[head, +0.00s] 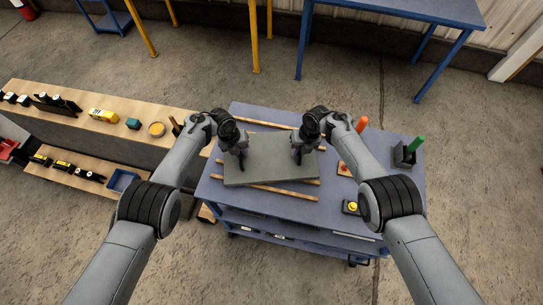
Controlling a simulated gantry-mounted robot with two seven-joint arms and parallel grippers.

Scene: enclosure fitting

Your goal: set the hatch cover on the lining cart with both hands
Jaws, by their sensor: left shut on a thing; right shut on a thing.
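The hatch cover (268,165) is a flat grey-green panel over the blue top of the lining cart (385,150). Wooden strips (266,190) lie on the cart top and show in front of and behind the panel. My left gripper (241,157) is shut on the panel near its left part. My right gripper (299,155) is shut on it near its right end. The fingertips are small and partly hidden by the wrists. I cannot tell whether the panel rests on the strips or hangs just above them.
On the cart's right stand an orange-handled tool (361,125), a dark holder (404,156) with a green-handled tool (416,144), and a yellow button box (351,208). A wooden shelf bench (100,130) with small items stands left. Blue tables stand behind; the floor between is clear.

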